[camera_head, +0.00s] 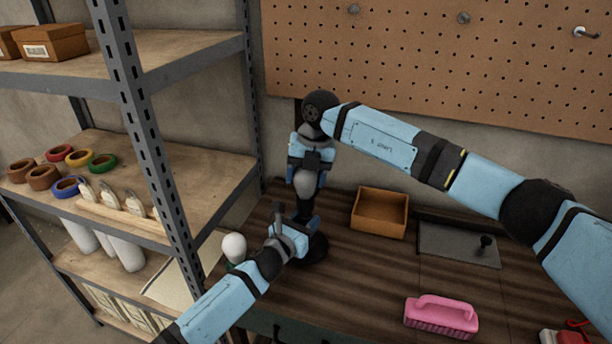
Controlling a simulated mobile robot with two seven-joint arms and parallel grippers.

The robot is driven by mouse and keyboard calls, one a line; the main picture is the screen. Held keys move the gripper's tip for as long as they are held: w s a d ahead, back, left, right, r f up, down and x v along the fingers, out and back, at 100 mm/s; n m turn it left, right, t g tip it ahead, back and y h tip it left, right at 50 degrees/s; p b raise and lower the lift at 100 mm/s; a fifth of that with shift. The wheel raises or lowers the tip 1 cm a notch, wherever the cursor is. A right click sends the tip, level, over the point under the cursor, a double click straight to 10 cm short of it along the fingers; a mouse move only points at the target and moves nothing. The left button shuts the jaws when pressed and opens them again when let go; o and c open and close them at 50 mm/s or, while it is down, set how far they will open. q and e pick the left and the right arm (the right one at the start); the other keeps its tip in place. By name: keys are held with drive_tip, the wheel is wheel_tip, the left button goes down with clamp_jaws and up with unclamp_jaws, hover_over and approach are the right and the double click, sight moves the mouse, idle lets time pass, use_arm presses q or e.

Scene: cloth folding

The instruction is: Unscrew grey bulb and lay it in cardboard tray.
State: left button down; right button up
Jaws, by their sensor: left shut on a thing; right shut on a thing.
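The grey bulb (306,184) is upright at the top of a dark lamp stand (304,208), whose round black base (316,250) rests on the table. My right gripper (306,170) comes from above and is shut on the grey bulb. My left gripper (297,226) is lower, shut on the stand below the bulb; its fingers hide part of the stand. Whether the bulb's thread is still in the socket cannot be seen. The cardboard tray (369,230), open and apparently empty, sits on the table right of the stand.
A white bulb (234,246) stands left of my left gripper. A dark grey tray (452,243) with a black knob, a pink brush (442,315) and a red-and-white item (570,336) lie to the right. A metal shelf (150,140) rises at left, a pegboard (430,60) behind.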

use_arm(q)
drive_tip(key=shift+f, duration=0.1)
use_arm(e)
drive_tip(key=n+g, duration=0.1)
drive_tip(key=n, duration=0.5)
drive_tip(key=shift+a, duration=0.1)
drive_tip(key=n+g+h, duration=0.1)
drive_tip(key=n, duration=0.5)
drive_tip(key=shift+s+n, duration=0.1)
drive_tip(key=shift+n, duration=0.2)
drive_tip(key=n+h, duration=0.1)
drive_tip(key=n, duration=0.5)
drive_tip(key=shift+s+r, duration=0.1)
drive_tip(key=n, duration=0.3)
drive_tip(key=n+h, duration=0.1)
drive_tip(key=n, duration=0.3)
drive_tip(key=shift+h, duration=0.3)
drive_tip(key=n+t, duration=0.1)
drive_tip(key=n, duration=0.3)
drive_tip(key=shift+s+n+h, duration=0.1)
drive_tip(key=shift+n+h, duration=0.2)
drive_tip(key=n, duration=0.4)
drive_tip(key=shift+n+t, duration=0.4)
drive_tip(key=n, duration=0.3)
drive_tip(key=n+t, duration=0.1)
drive_tip(key=shift+d+n, duration=0.25)
drive_tip(key=shift+n, duration=0.05)
drive_tip(key=n, duration=0.4)
drive_tip(key=shift+t, duration=0.3)
